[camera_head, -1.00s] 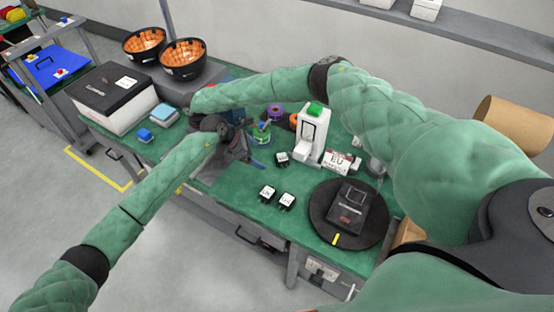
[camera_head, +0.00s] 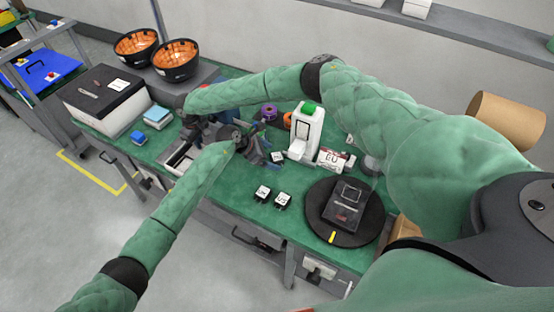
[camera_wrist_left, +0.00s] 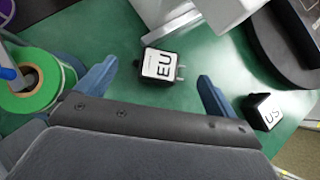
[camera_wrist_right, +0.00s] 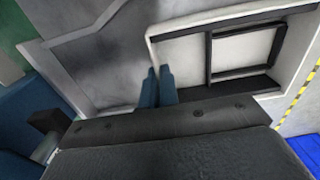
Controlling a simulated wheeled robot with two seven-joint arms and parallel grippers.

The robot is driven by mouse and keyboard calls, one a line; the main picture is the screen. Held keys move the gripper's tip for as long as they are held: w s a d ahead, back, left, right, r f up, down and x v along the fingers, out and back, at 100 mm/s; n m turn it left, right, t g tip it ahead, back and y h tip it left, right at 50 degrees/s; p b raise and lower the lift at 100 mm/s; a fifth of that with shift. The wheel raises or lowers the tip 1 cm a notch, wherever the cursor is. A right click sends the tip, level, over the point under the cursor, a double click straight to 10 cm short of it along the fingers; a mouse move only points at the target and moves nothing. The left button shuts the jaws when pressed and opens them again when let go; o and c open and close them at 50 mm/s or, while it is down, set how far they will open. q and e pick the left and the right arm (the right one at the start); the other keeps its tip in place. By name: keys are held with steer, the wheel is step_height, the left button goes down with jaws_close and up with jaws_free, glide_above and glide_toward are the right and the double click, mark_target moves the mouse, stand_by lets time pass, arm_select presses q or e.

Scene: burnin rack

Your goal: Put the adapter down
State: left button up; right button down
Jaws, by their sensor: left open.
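The EU adapter (camera_wrist_left: 160,66) is a small black block with a white label. It sits on the green mat, and its prongs point right in the left wrist view. My left gripper (camera_wrist_left: 157,74) is open, with its blue fingers apart on either side of the adapter and no visible contact. In the head view the adapter (camera_head: 277,157) stands just right of my left gripper (camera_head: 259,152). A US adapter (camera_wrist_left: 264,112) lies outside the right finger. My right gripper (camera_wrist_right: 161,72) is shut with its fingers together and nothing visible between them, over a pale compartmented tray (camera_wrist_right: 190,60).
Two labelled adapters (camera_head: 262,194) (camera_head: 282,200) stand on the front mat. A white device with a green top (camera_head: 306,132), an EU sign (camera_head: 334,160) and a black round plate (camera_head: 318,222) are to the right. A green tape roll (camera_wrist_left: 32,80) is close to my left gripper.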

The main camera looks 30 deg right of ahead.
mark_target(275, 157)
arm_select(q)
steer(key=shift+x, duration=1.55)
steer(key=shift+r, duration=0.1)
steer(key=shift+d, duration=0.1)
steer(key=c, duration=1.2)
steer(key=shift+r, duration=0.1)
steer(key=r, duration=0.1)
steer(key=a+r, duration=0.1)
steer(key=r, duration=0.1)
steer(key=shift+w+r, duration=0.1)
steer(key=shift+r, duration=0.05)
steer(key=a, duration=0.5)
steer(key=w+a, duration=0.1)
steer(key=a, duration=0.5)
steer(key=w+a, duration=0.1)
steer(key=a, duration=0.4)
steer(key=shift+w+a, duration=0.25)
steer(key=shift+a, duration=0.15)
